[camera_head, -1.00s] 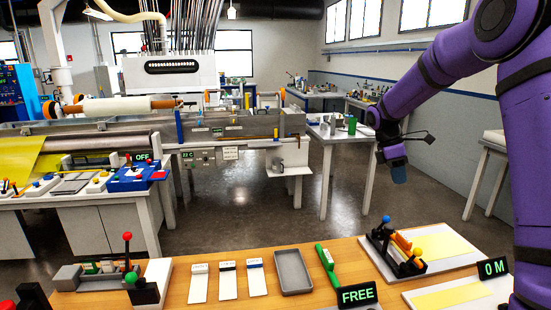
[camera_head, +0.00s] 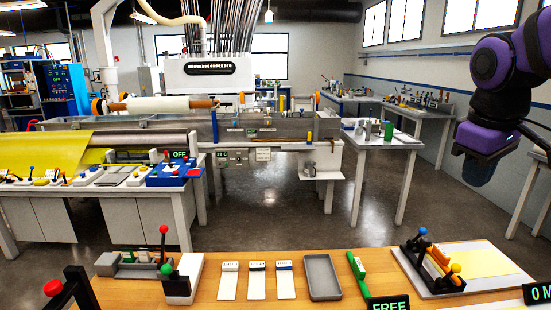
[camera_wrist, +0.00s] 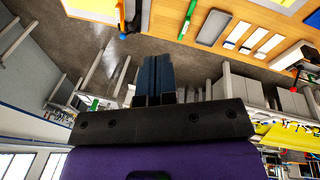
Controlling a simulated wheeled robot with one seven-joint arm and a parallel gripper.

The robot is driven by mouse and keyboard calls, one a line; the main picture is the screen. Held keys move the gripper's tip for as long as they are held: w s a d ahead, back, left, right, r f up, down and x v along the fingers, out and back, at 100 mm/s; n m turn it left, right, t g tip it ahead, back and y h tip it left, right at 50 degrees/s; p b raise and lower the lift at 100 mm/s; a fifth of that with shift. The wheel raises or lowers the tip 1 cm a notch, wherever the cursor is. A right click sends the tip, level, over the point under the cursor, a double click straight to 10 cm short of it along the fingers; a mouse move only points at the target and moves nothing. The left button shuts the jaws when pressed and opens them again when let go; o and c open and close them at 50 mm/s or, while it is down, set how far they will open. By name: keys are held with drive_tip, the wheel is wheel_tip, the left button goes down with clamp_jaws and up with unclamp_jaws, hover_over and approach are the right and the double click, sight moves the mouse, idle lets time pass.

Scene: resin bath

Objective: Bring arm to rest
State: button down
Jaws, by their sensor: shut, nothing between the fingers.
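My purple arm hangs at the right of the head view, raised behind the wooden bench. My gripper (camera_head: 474,170) points down over the floor beyond the bench, touching nothing. In the wrist view the two blue-grey fingers of my gripper (camera_wrist: 153,75) lie together, shut and empty. That view is upside down, with the bench along its top.
The wooden bench (camera_head: 210,292) in front holds a grey tray (camera_head: 322,276), sample cards, a green bar (camera_head: 356,266), a lever fixture (camera_head: 430,258) and a FREE sign (camera_head: 388,305). The resin bath (camera_head: 270,130) stands behind. Open floor (camera_head: 290,218) lies between.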

drive_tip(key=s+a+f+m+t+y, duration=0.1)
drive_tip(key=s+a+m+t, duration=0.2)
drive_tip(key=s, duration=0.8)
drive_tip(key=shift+s+f+m+y, duration=0.3)
drive_tip(key=shift+s+f+m, duration=0.1)
drive_tip(key=shift+m, duration=0.4)
